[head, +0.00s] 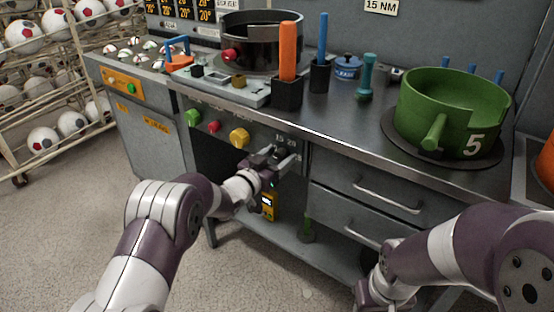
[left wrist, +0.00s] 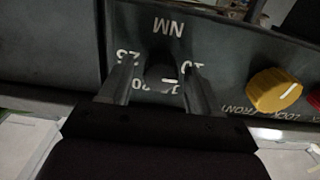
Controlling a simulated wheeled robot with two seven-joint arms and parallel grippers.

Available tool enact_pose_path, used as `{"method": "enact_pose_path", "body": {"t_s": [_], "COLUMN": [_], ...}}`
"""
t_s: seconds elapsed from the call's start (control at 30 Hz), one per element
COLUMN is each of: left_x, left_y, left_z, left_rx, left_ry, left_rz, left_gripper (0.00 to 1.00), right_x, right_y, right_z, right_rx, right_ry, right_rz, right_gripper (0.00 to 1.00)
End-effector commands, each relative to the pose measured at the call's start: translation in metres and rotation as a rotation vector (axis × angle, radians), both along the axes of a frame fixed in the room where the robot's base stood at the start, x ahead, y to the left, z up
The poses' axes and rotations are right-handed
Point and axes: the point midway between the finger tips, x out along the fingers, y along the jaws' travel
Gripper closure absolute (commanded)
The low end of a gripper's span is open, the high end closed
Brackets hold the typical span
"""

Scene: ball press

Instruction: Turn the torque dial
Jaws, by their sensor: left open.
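The torque dial (left wrist: 160,72) is a small dark knob with a white mark, on the grey front panel of the bench. Upside-down numbers and the letters NM surround it in the left wrist view. My left gripper (left wrist: 158,84) is open, with one finger on each side of the dial. I cannot tell whether the fingers touch it. In the head view my left gripper (head: 278,158) is at the panel under the printed numbers and mostly hides the dial. My right arm is at the lower right, its fingers outside the picture.
A yellow knob (head: 239,137), a red knob (head: 214,126) and a green knob (head: 193,117) are left of the dial. Drawer handles (head: 386,197) project at right. A green ring (head: 453,108) marked 5 stands on the bench top. A sign (head: 380,6) reads 15 NM.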

Motion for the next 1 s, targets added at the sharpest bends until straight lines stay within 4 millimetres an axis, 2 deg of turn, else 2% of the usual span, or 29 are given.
{"method": "enact_pose_path", "body": {"t_s": [0.1,0.13,0.2,0.3,0.67,1.0], "left_x": [0.000,0.000,0.000,0.000,0.000,-0.001], "left_y": [0.000,0.000,0.000,0.000,0.000,-0.001], "left_z": [0.000,0.000,0.000,0.000,0.000,-0.003], "left_rx": [0.000,0.000,0.001,0.001,0.041,0.242], "left_ry": [0.000,0.000,-0.001,-0.001,-0.031,-0.179], "left_rz": [0.000,0.000,0.000,0.000,0.001,0.000], "left_gripper": [0.37,0.44,0.66,0.93,0.93,0.93], "right_x": [0.000,0.000,0.000,0.000,0.000,0.000], "right_y": [0.000,0.000,0.000,0.000,0.000,0.000], "right_z": [0.000,0.000,0.000,0.000,-0.004,-0.023], "right_rx": [0.000,0.000,0.000,0.000,0.000,0.000], "right_ry": [0.000,0.000,0.000,0.000,0.000,0.000], "right_rz": [0.000,0.000,0.000,0.000,0.000,0.000], "right_gripper": [0.57,0.57,0.57,0.57,0.57,0.57]}}
